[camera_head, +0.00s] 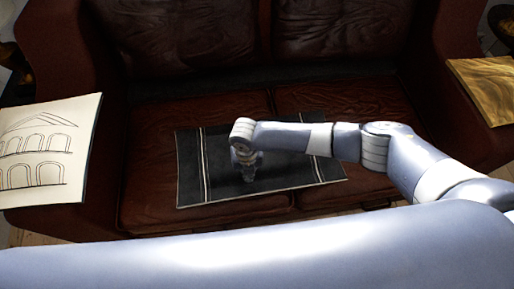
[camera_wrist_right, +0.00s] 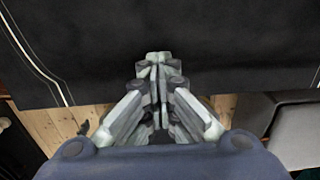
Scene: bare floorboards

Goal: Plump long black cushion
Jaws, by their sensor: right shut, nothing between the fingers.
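The long black cushion (camera_head: 285,177) lies flat on the seat of a brown leather sofa, with pale stripes near both ends. My right gripper (camera_head: 249,177) is over the cushion, left of its middle, pointing down. In the right wrist view the right gripper (camera_wrist_right: 158,62) is shut and empty, its fingertips in front of the black cloth (camera_wrist_right: 210,40). I cannot tell whether the fingertips touch the cushion. A pale stripe of the cushion shows at the left of that view. My left gripper is not in view.
The sofa (camera_head: 160,110) has a backrest behind the cushion and arms at both sides. A drawing of arches (camera_head: 45,150) is at the left, and a golden-brown panel (camera_head: 487,85) at the right. Floorboards (camera_wrist_right: 60,127) show below the cushion's edge in the wrist view.

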